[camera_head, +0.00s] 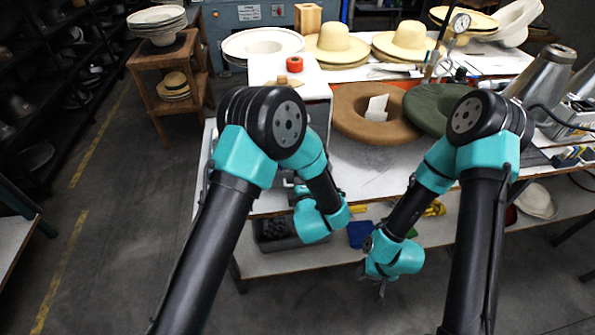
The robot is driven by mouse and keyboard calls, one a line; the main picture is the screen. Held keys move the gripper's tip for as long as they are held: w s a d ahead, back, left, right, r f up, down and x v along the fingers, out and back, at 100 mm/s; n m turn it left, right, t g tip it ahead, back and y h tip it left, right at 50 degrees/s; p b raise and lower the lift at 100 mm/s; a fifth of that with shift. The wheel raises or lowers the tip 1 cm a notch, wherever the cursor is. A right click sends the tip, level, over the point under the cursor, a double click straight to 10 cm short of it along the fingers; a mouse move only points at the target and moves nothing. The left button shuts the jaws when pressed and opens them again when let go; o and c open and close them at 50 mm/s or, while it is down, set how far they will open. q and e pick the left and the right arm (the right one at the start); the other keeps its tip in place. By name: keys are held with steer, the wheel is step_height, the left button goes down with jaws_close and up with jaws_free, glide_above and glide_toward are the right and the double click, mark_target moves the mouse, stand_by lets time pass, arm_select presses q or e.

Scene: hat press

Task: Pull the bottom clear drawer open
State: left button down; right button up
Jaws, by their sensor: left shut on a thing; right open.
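A small white-topped drawer cabinet (262,72) stands on the bench left of the brown hat. Its drawer fronts are mostly hidden behind my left arm, so I cannot tell how far the bottom clear drawer is out. My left gripper (298,187) is at the low front of the cabinet, shut on the bottom drawer; my wrist hides most of the contact. My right gripper (382,289) is open and empty, pointing down in front of the bench's lower shelf, well away from the cabinet.
A red tape roll (295,64) sits on the cabinet. A brown felt hat (365,118) and a green one (432,100) lie to its right. A dark bin (275,238) and a blue item (360,234) are on the lower shelf. The floor at left is clear.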

arm_select(q)
steer(key=f+v, duration=0.1)
steer(key=v, duration=0.7)
steer(key=shift+s+f, duration=0.35)
steer(key=shift+s, duration=0.15)
steer(key=shift+d, duration=0.1)
steer(key=c, duration=1.5)
jaws_free()
steer(key=shift+s, duration=0.1)
steer(key=v, duration=1.7)
